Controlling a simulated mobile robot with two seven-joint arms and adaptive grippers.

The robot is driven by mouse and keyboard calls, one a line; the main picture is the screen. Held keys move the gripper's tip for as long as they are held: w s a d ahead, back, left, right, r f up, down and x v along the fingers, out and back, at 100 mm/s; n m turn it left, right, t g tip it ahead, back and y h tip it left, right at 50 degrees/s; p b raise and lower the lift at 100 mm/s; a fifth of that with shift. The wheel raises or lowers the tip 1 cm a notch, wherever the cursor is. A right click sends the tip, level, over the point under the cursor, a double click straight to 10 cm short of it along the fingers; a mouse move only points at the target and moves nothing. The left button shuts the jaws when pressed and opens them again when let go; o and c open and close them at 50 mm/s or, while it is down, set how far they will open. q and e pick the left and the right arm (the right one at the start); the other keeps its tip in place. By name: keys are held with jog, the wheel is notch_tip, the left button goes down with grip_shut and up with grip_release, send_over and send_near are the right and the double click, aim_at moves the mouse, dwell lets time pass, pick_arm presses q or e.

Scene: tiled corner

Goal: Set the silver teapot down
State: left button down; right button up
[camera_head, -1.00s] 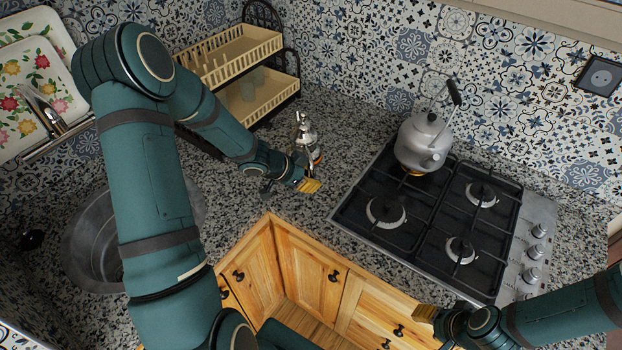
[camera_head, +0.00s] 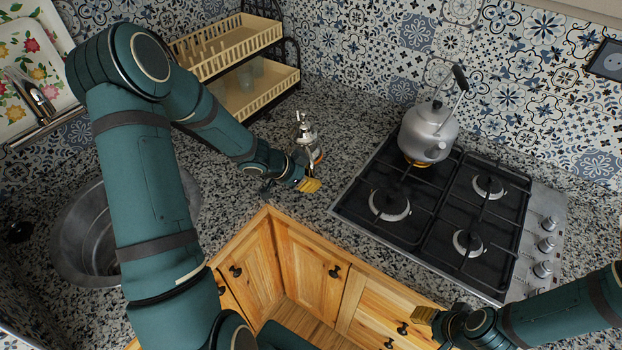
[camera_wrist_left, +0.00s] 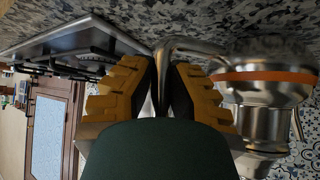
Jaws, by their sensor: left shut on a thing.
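The silver teapot (camera_head: 306,133) is at the counter between the dish rack and the hob, partly hidden behind my left gripper (camera_head: 309,185). In the left wrist view the teapot (camera_wrist_left: 265,92) is shiny metal with an orange band, and its bent metal handle runs between the yellow fingers of my left gripper (camera_wrist_left: 163,85). The left gripper is shut on that handle. The teapot's base is close to the speckled counter; I cannot tell whether it touches. My right gripper (camera_head: 424,314) is at the lower right, in front of the drawers; its opening cannot be made out.
A grey kettle (camera_head: 428,132) stands on the back left burner of the black gas hob (camera_head: 430,215). A two-tier cream dish rack (camera_head: 262,92) is behind the teapot. A metal sink (camera_head: 75,235) lies left. Bare granite counter (camera_head: 345,140) shows between rack and hob.

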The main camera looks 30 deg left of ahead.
pick_arm(q)
jog(key=shift+f+b, duration=0.3)
jog(key=shift+f, duration=0.15)
pick_arm(e)
jog(key=shift+f, duration=0.3)
pick_arm(q)
jog(key=c, duration=1)
grip_release()
